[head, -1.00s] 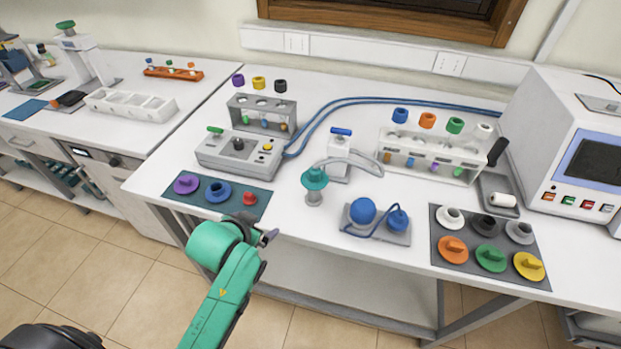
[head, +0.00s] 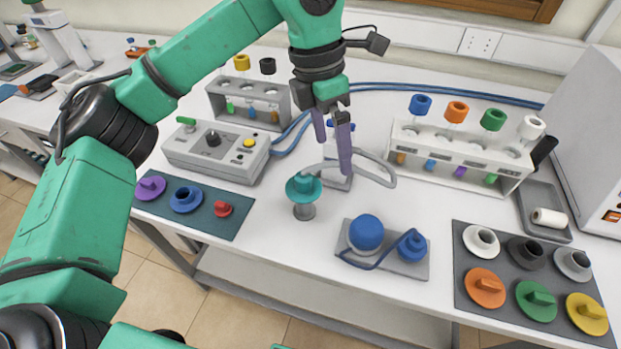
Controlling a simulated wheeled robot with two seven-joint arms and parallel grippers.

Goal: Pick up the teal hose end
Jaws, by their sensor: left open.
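The teal hose end (head: 303,187) sits upright on a small grey stand (head: 304,211) near the front middle of the table. A grey hose (head: 377,167) runs by it and past the white valve block (head: 339,182); part of the hose and block is hidden behind my fingers. My left gripper (head: 333,157) points down with its two purple-grey fingers apart and nothing between them. In the head view its fingertips appear above and to the right of the teal hose end, over the valve block; I cannot tell the exact height gap. My right gripper is not in view.
A grey control box (head: 216,150) stands left, with a blue mat (head: 228,222) of caps before it. A blue-ball device on a grey plate (head: 405,268) is at front right. A white tube rack (head: 462,150) and a dark cap mat (head: 465,262) are farther right.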

